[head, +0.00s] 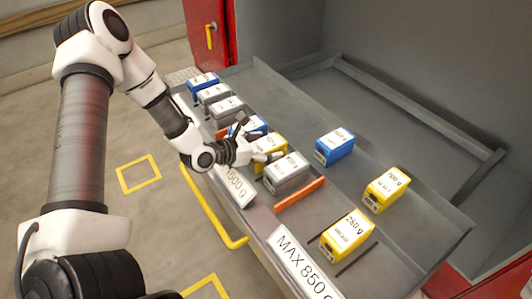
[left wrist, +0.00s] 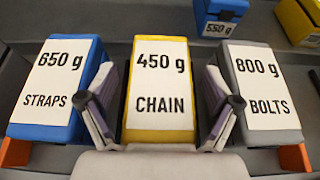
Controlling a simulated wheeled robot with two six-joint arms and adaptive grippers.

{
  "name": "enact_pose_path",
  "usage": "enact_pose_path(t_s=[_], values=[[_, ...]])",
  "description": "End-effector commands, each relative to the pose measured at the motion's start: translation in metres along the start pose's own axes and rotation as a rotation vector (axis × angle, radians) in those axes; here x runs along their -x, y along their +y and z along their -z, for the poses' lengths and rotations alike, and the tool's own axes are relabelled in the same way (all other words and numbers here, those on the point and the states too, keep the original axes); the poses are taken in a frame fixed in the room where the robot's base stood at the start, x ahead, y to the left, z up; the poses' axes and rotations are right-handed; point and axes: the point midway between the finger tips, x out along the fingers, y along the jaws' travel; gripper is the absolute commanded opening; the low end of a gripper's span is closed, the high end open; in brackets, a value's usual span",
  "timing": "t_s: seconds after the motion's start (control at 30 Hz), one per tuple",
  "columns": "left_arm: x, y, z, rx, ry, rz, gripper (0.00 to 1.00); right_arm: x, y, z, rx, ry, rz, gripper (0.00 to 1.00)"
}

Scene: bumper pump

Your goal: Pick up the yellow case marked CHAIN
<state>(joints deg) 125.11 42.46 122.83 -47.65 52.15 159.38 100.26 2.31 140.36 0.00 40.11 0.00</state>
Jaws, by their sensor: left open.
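The yellow case marked CHAIN (left wrist: 160,92), labelled 450 g, sits in the middle of the left wrist view, between two neighbouring cases. In the head view this yellow case (head: 271,143) is partly hidden by my gripper. My left gripper (head: 257,141) is open. In the left wrist view its two fingers (left wrist: 160,105) stand in the gaps on either side of the case, one to the left and one to the right. I cannot tell whether either finger touches it. My right gripper is not in view.
A blue STRAPS case (left wrist: 58,90) stands close on the left and a grey BOLTS case (left wrist: 258,95) close on the right. More blue and yellow cases, including a blue one (head: 334,145), stand on the grey tray (head: 320,105). An orange divider (head: 300,195) lies near its front edge.

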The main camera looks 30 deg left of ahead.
Motion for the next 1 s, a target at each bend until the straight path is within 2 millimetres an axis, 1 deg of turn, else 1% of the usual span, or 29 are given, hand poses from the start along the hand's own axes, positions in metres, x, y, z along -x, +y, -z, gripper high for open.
enact_pose_path(t_s=[0.03,0.07,0.1,0.17,0.2,0.27,0.3,0.6,0.73,0.77,0.87,1.0], values=[[0.0,0.0,0.0,0.0,0.0,0.0,0.9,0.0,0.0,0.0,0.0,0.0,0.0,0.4],[0.0,0.0,0.0,0.0,0.0,0.0,0.82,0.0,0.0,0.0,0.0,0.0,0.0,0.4],[0.0,0.0,0.0,0.0,0.0,0.0,0.68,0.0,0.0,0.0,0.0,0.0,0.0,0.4],[0.0,0.0,0.0,0.0,0.0,0.0,0.47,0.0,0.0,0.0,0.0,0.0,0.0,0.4],[0.0,0.0,0.0,0.0,0.0,0.0,0.33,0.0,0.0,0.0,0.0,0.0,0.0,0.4],[0.0,0.0,0.0,0.0,0.001,0.0,0.12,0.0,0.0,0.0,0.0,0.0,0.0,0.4],[0.0,0.0,0.001,0.001,0.002,0.0,0.03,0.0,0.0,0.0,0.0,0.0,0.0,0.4],[0.001,-0.001,0.001,0.002,0.004,0.001,0.03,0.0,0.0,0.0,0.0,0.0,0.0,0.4],[0.003,0.0,-0.005,0.003,0.003,0.0,0.03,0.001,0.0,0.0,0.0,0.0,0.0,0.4],[0.004,0.0,-0.008,0.003,0.002,0.0,0.03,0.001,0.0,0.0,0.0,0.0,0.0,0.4],[0.011,0.0,-0.025,0.001,-0.002,0.001,0.03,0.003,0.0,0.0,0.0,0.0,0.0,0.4],[0.025,0.001,-0.06,0.002,-0.007,-0.001,0.03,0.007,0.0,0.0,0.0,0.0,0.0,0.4]])
